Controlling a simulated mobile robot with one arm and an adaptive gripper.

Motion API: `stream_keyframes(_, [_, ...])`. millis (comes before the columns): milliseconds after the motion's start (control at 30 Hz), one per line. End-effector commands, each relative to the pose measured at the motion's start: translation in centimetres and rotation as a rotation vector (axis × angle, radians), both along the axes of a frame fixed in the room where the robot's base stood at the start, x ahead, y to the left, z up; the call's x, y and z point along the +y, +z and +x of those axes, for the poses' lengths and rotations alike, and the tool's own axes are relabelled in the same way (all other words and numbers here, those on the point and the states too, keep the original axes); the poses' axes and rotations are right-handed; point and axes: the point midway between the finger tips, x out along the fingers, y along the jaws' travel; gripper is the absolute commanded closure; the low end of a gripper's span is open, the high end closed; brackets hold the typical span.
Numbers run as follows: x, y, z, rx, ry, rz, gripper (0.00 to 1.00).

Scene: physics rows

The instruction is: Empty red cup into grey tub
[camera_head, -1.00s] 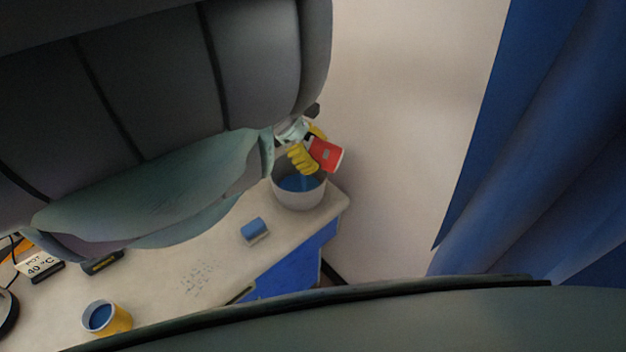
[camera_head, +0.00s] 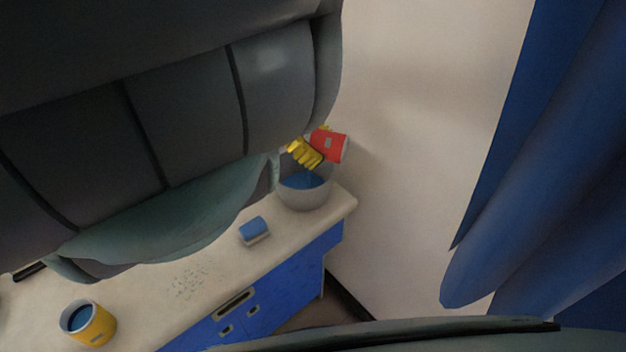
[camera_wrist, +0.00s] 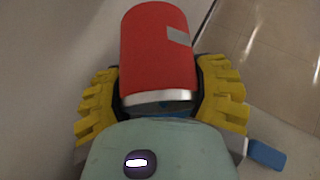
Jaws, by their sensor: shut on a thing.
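The red cup (camera_head: 328,146) is held over the grey tub (camera_head: 302,196) by my gripper (camera_head: 306,153). In the head view the cup is strongly tilted above the tub's rim. Blue contents show inside the tub. In the wrist view the red cup (camera_wrist: 158,52) sits between the yellow fingers of my gripper (camera_wrist: 160,95), which are shut on its sides. The cup's pale rim faces the camera there, with a little blue near it. Whether anything is left inside the cup cannot be seen.
A blue and white block (camera_head: 254,230) lies on the counter (camera_head: 225,262) left of the tub. A yellow cup (camera_head: 90,325) with blue contents stands at the lower left. Dark specks mark the counter between them. A wall is behind the tub and a blue curtain (camera_head: 540,150) hangs right.

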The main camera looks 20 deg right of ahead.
Motion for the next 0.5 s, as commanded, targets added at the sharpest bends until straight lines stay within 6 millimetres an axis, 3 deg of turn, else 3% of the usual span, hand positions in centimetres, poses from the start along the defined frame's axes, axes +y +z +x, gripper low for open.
stream_keyframes(500, [0.25,-0.01,0.16,0.076,-0.001,-0.104,0.81])
